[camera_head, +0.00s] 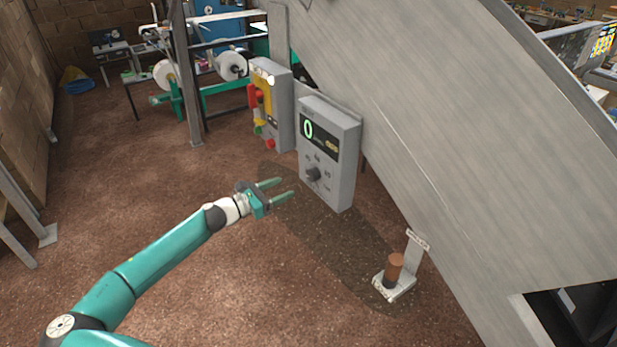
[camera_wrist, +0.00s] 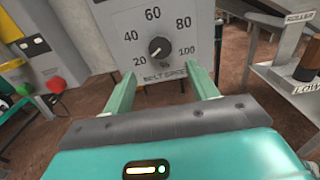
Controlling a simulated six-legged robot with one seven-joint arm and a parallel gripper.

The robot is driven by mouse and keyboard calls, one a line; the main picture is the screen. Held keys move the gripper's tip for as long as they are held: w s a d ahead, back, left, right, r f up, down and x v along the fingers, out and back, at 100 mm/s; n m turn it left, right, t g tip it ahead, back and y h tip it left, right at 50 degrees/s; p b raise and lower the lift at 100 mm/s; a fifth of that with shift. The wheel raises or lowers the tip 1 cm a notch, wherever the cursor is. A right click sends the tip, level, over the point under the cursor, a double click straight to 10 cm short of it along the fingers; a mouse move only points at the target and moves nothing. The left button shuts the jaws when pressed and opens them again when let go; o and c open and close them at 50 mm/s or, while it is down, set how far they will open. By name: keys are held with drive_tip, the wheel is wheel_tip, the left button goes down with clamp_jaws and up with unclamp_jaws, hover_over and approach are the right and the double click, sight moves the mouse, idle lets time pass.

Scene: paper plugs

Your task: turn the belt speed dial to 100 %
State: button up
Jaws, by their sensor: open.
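The belt speed dial (camera_head: 313,174) is a dark round knob low on a grey control box (camera_head: 343,190). In the wrist view the dial (camera_wrist: 160,47) sits inside an arc of numbers from 20 to 100. Its light mark seems to point to the lower left, near the 20. The box's display (camera_head: 318,134) shows a green 0. My gripper (camera_head: 284,188) is open and empty, in front of the box and apart from the dial. In the wrist view its two green fingers (camera_wrist: 160,78) reach toward the panel, below and either side of the dial.
Left of the box stands another grey box (camera_head: 285,117) with red and yellow controls; its red button (camera_wrist: 56,84) shows in the wrist view. A brown roller lever (camera_head: 394,268) stands on a bracket at right. A large grey sloping panel (camera_head: 440,130) rises behind.

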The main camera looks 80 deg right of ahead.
sight(309, 176)
drive_tip(key=x, duration=1)
drive_tip(key=shift+s+d, duration=0.25)
drive_tip(key=c, duration=1)
